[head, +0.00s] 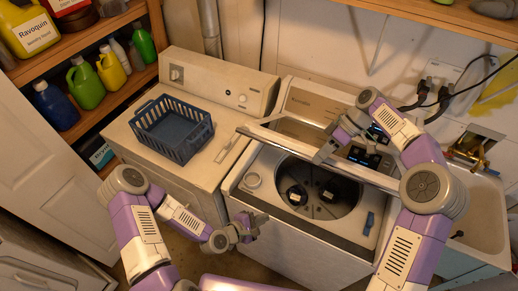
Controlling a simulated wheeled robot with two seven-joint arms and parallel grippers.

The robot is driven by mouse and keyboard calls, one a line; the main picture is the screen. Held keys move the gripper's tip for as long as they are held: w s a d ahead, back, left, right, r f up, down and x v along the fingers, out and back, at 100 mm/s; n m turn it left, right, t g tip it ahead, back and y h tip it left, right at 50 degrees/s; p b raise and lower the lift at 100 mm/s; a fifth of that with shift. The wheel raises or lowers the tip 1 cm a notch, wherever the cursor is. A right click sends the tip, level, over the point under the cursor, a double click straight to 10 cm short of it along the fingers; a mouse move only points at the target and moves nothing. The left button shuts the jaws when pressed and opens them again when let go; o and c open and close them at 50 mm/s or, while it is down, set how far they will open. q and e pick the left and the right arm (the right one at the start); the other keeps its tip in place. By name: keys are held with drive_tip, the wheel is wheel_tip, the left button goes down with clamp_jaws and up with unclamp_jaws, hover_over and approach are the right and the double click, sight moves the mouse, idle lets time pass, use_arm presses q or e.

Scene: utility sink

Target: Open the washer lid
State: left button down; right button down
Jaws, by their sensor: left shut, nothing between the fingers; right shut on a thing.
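The white washer (300,243) stands at centre right with its drum opening (315,207) in view. Its lid (272,135) is raised and appears nearly edge-on, as a pale strip across the opening. My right gripper (325,152) reaches in from the right and is shut on the lid near the middle of its edge; the fingertips are partly hard to make out. My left gripper (252,227) is shut and empty, low in front of the washer's left front corner. The washer's panel (318,105) is partly hidden behind the lid and my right arm.
A dryer (190,180) stands left of the washer with a blue basket (172,130) on top. A utility sink (480,215) is at right. Shelves (75,50) with several bottles are at upper left. A wooden shelf (450,20) hangs above.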

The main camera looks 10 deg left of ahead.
use_arm(q)
drive_tip(key=w+a+r+n+t+y, duration=0.1)
drive_tip(key=w+a+r+n+t, duration=0.2)
drive_tip(key=a+r+n+t, duration=0.25)
drive_tip(key=w+a+r+n+t+y, duration=0.1)
drive_tip(key=w+a+r+n+t, duration=0.2)
drive_tip(key=r+n, duration=0.5)
drive_tip(key=w+d+r, duration=0.2)
drive_tip(key=w, duration=0.3)
drive_tip(key=w+d+r+n+t, duration=0.1)
drive_tip(key=w+d, duration=0.1)
drive_tip(key=w, duration=0.4)
drive_tip(key=shift+d+r, duration=0.2)
drive_tip(key=shift+r, duration=0.15)
use_arm(e)
drive_tip(key=shift+w+d+f, duration=0.15)
drive_tip(key=shift+d+f, duration=0.05)
drive_tip(key=shift+d, duration=0.05)
use_arm(q)
drive_tip(key=shift+w, duration=0.1)
